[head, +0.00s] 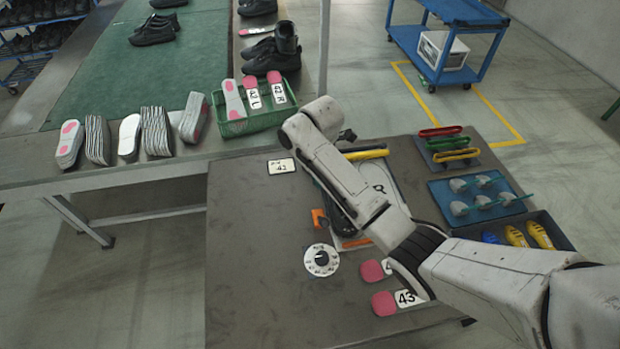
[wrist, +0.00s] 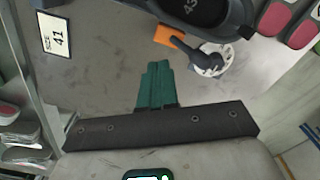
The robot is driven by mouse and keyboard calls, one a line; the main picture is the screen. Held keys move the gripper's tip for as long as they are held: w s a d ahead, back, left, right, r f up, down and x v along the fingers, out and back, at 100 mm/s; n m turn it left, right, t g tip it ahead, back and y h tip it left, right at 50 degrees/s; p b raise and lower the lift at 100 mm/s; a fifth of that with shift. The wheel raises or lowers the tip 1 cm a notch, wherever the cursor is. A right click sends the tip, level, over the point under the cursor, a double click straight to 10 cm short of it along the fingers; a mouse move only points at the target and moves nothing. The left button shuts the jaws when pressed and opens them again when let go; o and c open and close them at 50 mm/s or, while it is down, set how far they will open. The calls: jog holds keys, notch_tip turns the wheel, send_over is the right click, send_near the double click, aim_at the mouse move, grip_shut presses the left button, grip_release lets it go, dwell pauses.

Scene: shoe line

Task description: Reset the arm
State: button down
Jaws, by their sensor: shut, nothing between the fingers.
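My gripper (wrist: 155,68) shows in the wrist view as two green fingers pressed together, with nothing between them. They hang over the bare grey table top. In the head view my arm reaches from the lower right across the table to its back edge; its bent end is near the green crate, and the fingers cannot be made out there.
Under my arm, a white dial (head: 321,260), an orange piece (head: 319,218) and pink-ended insoles (head: 384,303) lie on the table (head: 250,270). A size card (head: 281,166) lies near the green crate (head: 255,121). A blue tray (head: 483,211) stands right. The table's front left is clear.

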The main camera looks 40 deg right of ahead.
jog(key=s+a+f+m+y+b, duration=0.1)
jog(key=s+a+f+m, duration=0.15)
jog(key=a, duration=0.25)
jog(key=s+a+f+m+t+b, duration=0.1)
jog(key=s+a+f+m, duration=0.15)
jog(key=a, duration=0.25)
jog(key=s+a+f+m+y+b, duration=0.1)
jog(key=s+a+m, duration=0.1)
jog(key=s+a, duration=0.2)
jog(key=s+d+m+h+b, duration=0.1)
jog(key=s+m+h+b, duration=0.1)
jog(key=s+m, duration=0.9)
jog(key=s, duration=0.7)
jog(key=shift+s+d+f, duration=0.2)
jog(key=shift+s+f, duration=0.2)
